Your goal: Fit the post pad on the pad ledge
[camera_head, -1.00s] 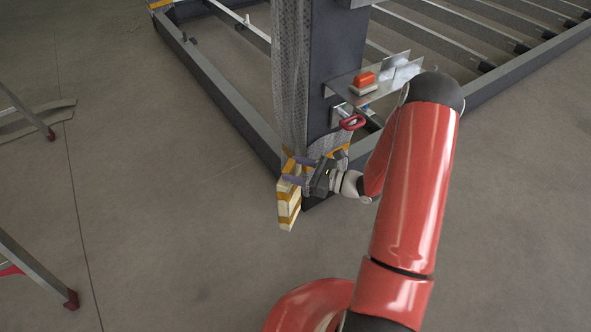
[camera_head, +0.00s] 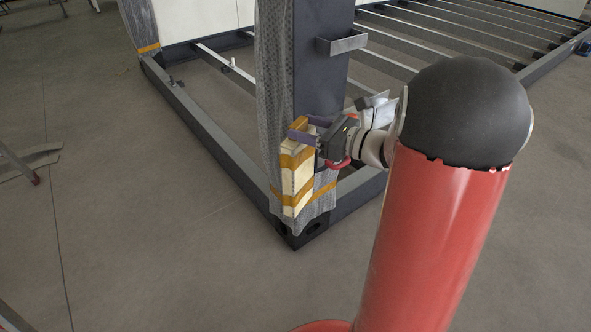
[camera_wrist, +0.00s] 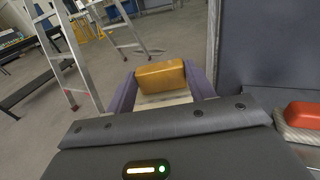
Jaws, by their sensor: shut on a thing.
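The post pad (camera_head: 290,178) is a cream block with ochre bands. My gripper (camera_head: 308,131) is shut on its upper end with purple fingers and holds it roughly upright before the lower part of the dark corner post (camera_head: 322,62). In the wrist view, the pad's ochre end (camera_wrist: 161,76) lies between the two fingers. I cannot tell whether the pad touches the post or its grey mesh wrap (camera_head: 270,80). I cannot make out the pad ledge for certain; the pad and gripper cover part of the post's foot.
A grey bracket (camera_head: 342,44) sticks out higher on the post. A red-orange block (camera_wrist: 304,115) is close to my gripper's right in the wrist view. The frame's base beams (camera_head: 205,130) meet below the pad. Floor to the left is open; a ladder (camera_wrist: 75,50) stands beyond.

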